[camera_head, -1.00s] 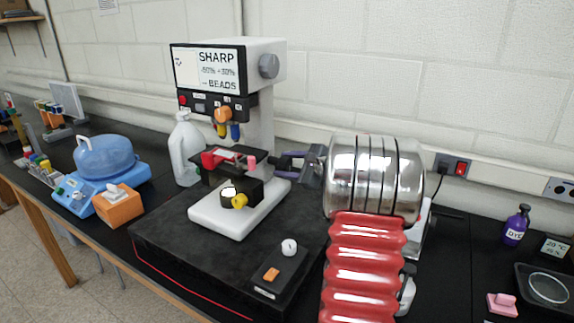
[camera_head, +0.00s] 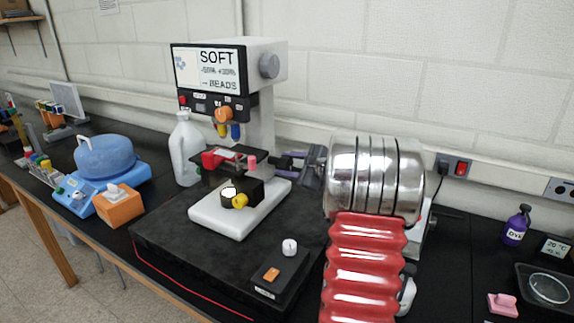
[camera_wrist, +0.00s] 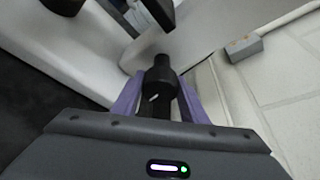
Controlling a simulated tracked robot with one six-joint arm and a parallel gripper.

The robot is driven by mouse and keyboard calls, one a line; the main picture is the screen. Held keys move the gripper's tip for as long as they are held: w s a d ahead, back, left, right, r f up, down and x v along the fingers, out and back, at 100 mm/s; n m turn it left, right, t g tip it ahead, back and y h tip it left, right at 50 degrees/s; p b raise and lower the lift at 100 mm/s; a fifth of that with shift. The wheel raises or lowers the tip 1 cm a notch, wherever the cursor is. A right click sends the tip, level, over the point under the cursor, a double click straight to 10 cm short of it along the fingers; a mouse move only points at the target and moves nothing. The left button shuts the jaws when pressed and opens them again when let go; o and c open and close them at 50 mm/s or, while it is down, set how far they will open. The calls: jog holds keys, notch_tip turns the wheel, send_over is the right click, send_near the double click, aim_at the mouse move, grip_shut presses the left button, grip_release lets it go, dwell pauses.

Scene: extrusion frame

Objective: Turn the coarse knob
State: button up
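The microscope (camera_head: 258,120) stands on the bench with a white base and a screen (camera_head: 211,69) reading "SOFT" and "BEADS". A black stepped knob (camera_wrist: 161,76), which I take as the coarse knob, sits at its side in the wrist view. My gripper (camera_wrist: 160,88) has its purple fingers on either side of this knob and appears shut on it. A small white mark shows on the dark part between the fingers. In the head view my gripper (camera_head: 288,161) reaches in from the right, and the knob is mostly hidden.
A white jug (camera_head: 187,150) stands left of the microscope. A black platform (camera_head: 185,240) under it carries a small box with a white knob (camera_head: 289,247). A blue device (camera_head: 105,165) and an orange box (camera_head: 119,207) stand left. A purple bottle (camera_head: 516,226) stands right.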

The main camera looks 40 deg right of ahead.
jog(key=o, duration=0.4)
jog(key=shift+o, duration=0.2)
jog(key=v, duration=1.3)
jog(key=shift+s, duration=0.4)
dwell(0.7)
